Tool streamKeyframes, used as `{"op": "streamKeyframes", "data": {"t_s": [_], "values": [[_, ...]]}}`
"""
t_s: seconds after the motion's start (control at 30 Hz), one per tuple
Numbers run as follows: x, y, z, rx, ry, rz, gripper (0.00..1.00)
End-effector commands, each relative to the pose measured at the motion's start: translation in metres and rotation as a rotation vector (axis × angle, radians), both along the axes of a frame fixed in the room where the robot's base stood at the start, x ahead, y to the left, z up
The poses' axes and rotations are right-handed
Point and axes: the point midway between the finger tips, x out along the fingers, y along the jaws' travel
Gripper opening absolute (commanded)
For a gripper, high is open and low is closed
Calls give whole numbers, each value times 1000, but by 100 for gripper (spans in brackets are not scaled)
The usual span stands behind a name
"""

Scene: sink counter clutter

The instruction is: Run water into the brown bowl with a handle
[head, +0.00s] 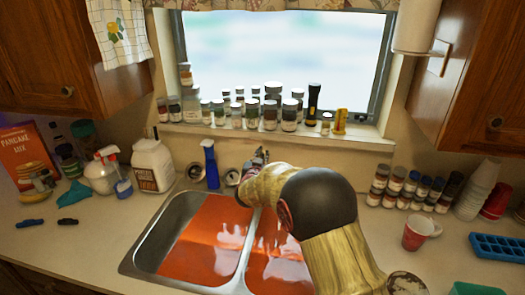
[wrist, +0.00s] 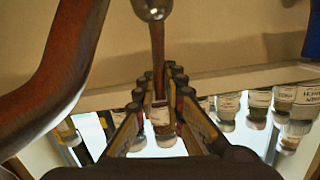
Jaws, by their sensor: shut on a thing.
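My gripper (head: 262,156) is at the back of the sink, by the faucet, mostly hidden behind my arm in the head view. In the wrist view my gripper (wrist: 159,80) has both fingers closed around a thin reddish-brown metal lever (wrist: 157,45), which looks like the faucet handle. It hangs from a shiny round joint at the top of that view. A thick curved pipe (wrist: 58,75), likely the spout, runs down the left. No brown bowl with a handle can be made out; my arm covers much of the right basin. Running water cannot be made out.
The double sink (head: 180,222) has orange, shiny basins. Several jars (head: 290,114) line the windowsill.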

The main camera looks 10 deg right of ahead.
Motion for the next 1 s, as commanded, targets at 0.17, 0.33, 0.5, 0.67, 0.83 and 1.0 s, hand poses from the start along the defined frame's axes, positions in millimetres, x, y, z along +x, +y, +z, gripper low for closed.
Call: {"op": "streamKeyframes", "data": {"t_s": [0.17,0.33,0.5,0.67,0.83,1.0], "values": [[2,-2,2,5,31,-2,0],[2,-2,0,6,37,-1,0],[2,-2,-1,6,37,-1,0],[2,-2,-1,6,36,-1,18],[2,-1,0,7,34,-1,27],[3,-1,1,8,34,-1,29]]}}
